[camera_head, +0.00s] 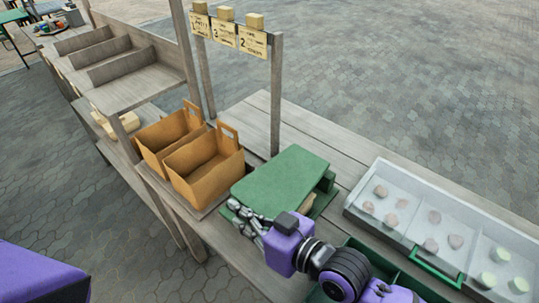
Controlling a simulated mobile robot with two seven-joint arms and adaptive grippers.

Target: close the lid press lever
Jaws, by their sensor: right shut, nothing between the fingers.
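A green press (282,178) with a broad flat top stands on the wooden counter in the middle of the view. I cannot pick out a separate lever on it; its front lower part is partly hidden by my right gripper. My right gripper (234,207) is shut and empty, its silver fingers at the press's near left edge. I cannot tell whether the fingers touch it. My left gripper is out of view; only a purple part of my left arm shows at the lower left.
Two brown paper bags (206,168) stand just left of the press. A clear-lidded case (400,212) with several round pieces stands to its right. A wooden post with price signs (224,34) rises behind. The counter strip behind the press is bare.

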